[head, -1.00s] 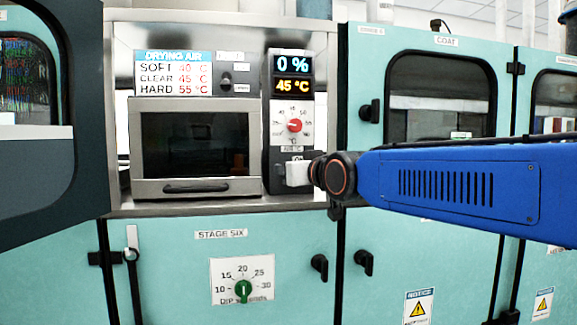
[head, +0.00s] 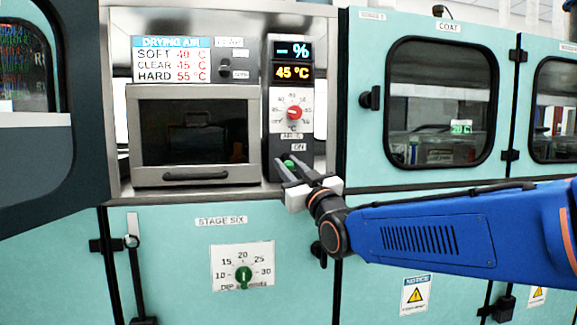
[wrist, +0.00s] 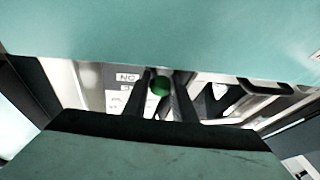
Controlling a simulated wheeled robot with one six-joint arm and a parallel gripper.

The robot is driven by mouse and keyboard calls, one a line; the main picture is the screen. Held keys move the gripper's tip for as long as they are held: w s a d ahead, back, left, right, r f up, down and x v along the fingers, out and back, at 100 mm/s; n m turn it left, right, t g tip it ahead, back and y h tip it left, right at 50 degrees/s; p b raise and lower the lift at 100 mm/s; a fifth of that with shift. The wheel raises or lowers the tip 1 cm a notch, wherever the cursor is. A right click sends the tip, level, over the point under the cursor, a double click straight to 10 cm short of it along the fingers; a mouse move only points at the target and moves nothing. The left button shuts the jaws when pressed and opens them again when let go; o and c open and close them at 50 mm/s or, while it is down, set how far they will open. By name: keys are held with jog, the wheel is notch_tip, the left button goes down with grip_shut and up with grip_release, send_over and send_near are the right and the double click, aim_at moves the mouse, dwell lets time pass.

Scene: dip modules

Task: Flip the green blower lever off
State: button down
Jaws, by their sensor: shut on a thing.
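The green blower lever (head: 289,164) is on the dark control panel (head: 269,138), just below a white ON label (head: 298,147). Only its round green knob shows clearly; the lower part of its slot is hidden by my gripper. My gripper (head: 287,165) comes from the lower right, with its two grey fingers on either side of the knob, shut on it. In the wrist view the green knob (wrist: 160,86) sits between the dark fingertips.
The panel also carries a red dial (head: 294,113), an amber 45 °C display (head: 293,72) and a blue display (head: 293,50) reading "- %". An oven door (head: 192,135) is to the left. A steel ledge (head: 225,194) runs below.

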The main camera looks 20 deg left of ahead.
jog(key=shift+f, duration=0.1)
jog(key=c, duration=1.5)
grip_release()
jog(key=shift+o, duration=0.2)
